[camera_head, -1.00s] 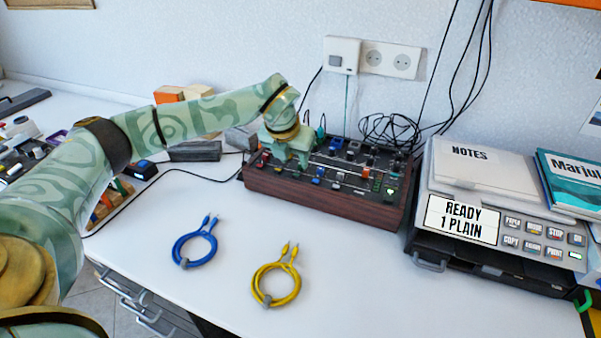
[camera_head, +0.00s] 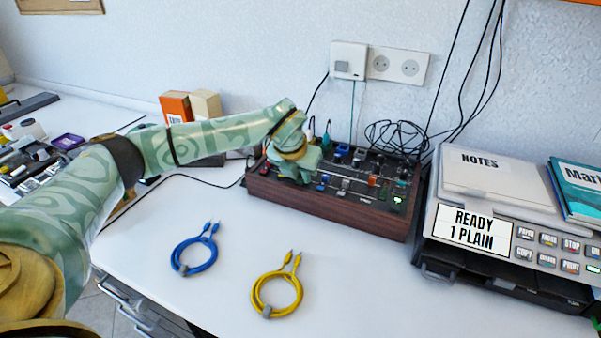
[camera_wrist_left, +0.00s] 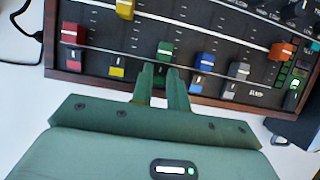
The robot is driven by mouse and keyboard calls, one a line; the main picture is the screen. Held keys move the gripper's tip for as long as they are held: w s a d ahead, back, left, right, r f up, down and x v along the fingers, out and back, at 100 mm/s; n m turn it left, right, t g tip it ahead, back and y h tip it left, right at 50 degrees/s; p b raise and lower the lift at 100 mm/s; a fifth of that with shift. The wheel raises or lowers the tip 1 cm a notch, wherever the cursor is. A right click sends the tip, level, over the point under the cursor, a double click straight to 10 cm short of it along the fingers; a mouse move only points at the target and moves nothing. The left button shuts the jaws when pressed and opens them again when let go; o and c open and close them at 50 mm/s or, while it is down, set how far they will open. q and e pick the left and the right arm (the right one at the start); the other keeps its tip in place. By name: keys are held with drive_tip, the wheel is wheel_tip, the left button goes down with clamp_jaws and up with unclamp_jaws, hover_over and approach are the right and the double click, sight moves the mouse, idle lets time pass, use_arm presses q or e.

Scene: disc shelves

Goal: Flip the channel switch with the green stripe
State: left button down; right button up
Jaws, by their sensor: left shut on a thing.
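The mixer (camera_head: 330,203) is a dark panel with wooden sides at the back of the desk. My left gripper (camera_head: 300,175) reaches down over its left front part and hides some controls. In the left wrist view, the green-striped switch (camera_wrist_left: 165,50) stands in a row between a yellow and a blue control. My left gripper (camera_wrist_left: 160,72) has its two fingers close together at the lower part of that green channel, shut on the small switch there. The contact is mostly hidden by the fingers.
A blue cable (camera_head: 193,250) and a yellow cable (camera_head: 277,290) lie on the desk in front. A printer (camera_head: 470,228) stands to the right.

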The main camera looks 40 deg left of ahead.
use_arm(q)
drive_tip(key=shift+s+r+t+p, duration=0.3)
drive_tip(key=shift+t+p, duration=0.1)
drive_tip(key=shift+p, duration=0.1)
drive_tip(key=shift+f+t+p, duration=0.15)
drive_tip(key=shift+t+p, duration=0.2)
drive_tip(key=shift+t, duration=0.05)
drive_tip(key=shift+s+d+f+t+y, duration=0.1)
drive_tip(key=shift+f+t+y, duration=0.2)
drive_tip(key=shift+t, duration=0.4)
use_arm(e)
drive_tip(key=shift+w+r, duration=0.5)
drive_tip(key=shift+r, duration=0.4)
use_arm(q)
drive_tip(key=c, duration=1.4)
unclamp_jaws()
drive_tip(key=shift+o, duration=0.2)
